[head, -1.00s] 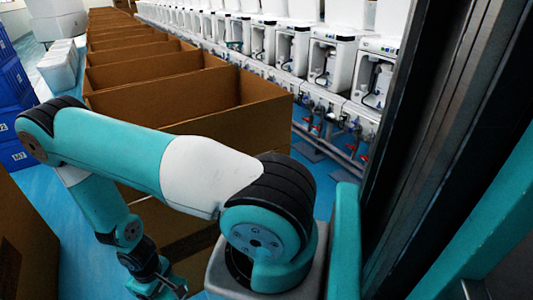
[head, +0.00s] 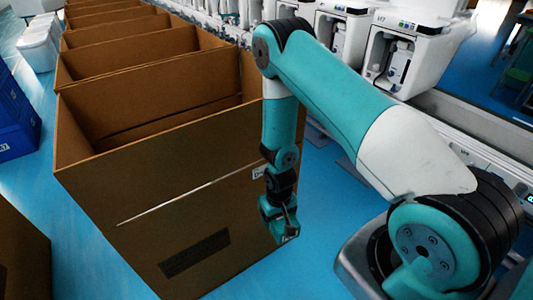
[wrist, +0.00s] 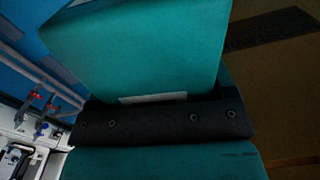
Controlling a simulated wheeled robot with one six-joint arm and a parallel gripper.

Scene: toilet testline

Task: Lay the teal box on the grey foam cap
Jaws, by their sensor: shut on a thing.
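The teal box (wrist: 140,50) fills the upper middle of the wrist view, with a white strip along its lower edge. It is up against the dark bar of my gripper (wrist: 160,118), which is shut on it. The fingertips are hidden behind the box. In the head view my gripper (head: 280,222) hangs low in front of the nearest cardboard carton, near its right corner. There the box is too small and too like my arm in colour to tell apart. I cannot make out the grey foam cap in either view.
A row of large open cardboard cartons (head: 185,205) runs back on the left. White toilet units (head: 405,50) on a line stand behind and right. Blue crates (head: 15,115) are at the left edge. Blue floor is free between the carton and my base.

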